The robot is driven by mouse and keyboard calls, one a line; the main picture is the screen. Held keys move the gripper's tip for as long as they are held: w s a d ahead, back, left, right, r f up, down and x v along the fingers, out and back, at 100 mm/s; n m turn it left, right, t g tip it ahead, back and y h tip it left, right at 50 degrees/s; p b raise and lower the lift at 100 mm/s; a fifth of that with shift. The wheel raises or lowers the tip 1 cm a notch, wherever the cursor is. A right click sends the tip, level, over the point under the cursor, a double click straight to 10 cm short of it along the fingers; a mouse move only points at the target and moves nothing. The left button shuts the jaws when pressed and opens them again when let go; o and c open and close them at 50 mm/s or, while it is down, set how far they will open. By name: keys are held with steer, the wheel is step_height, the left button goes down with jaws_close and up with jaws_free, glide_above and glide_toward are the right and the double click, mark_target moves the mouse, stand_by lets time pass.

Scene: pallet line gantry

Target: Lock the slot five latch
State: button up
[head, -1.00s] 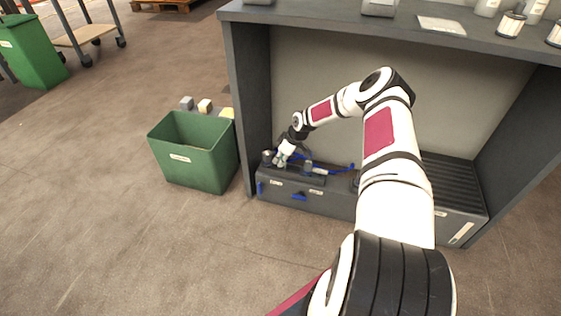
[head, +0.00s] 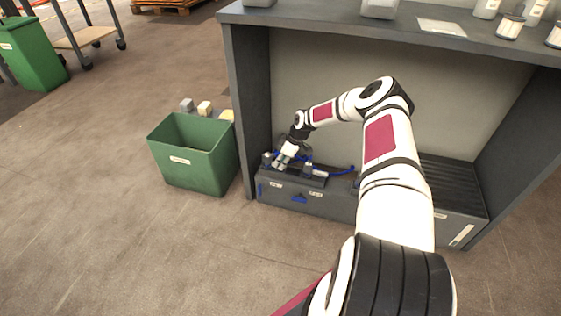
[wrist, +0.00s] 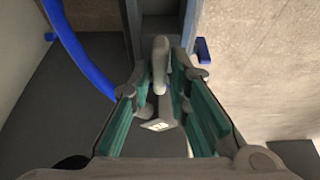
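My gripper (head: 281,161) is over the left part of a low dark unit (head: 335,203) under the bench. In the wrist view, my gripper (wrist: 163,82) has its green-padded fingers apart. A grey rounded lever-like part (wrist: 160,62) shows between them, with a clear gap at least on its left; contact cannot be told. A small pale label (wrist: 158,125) lies lower between the fingers. Blue parts are on the unit's front, one at the left end (head: 259,190) and one further right (head: 299,198). The slot numbers are too small to read, so which part is the slot five latch cannot be told.
A blue hose (wrist: 85,65) curves past my left finger in the wrist view. The bench top (head: 330,22) overhangs the unit, and its left side panel (head: 249,110) stands close to my gripper. A green bin (head: 193,170) stands left on open floor.

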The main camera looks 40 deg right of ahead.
steer(key=v, duration=1.2)
stand_by(0.6)
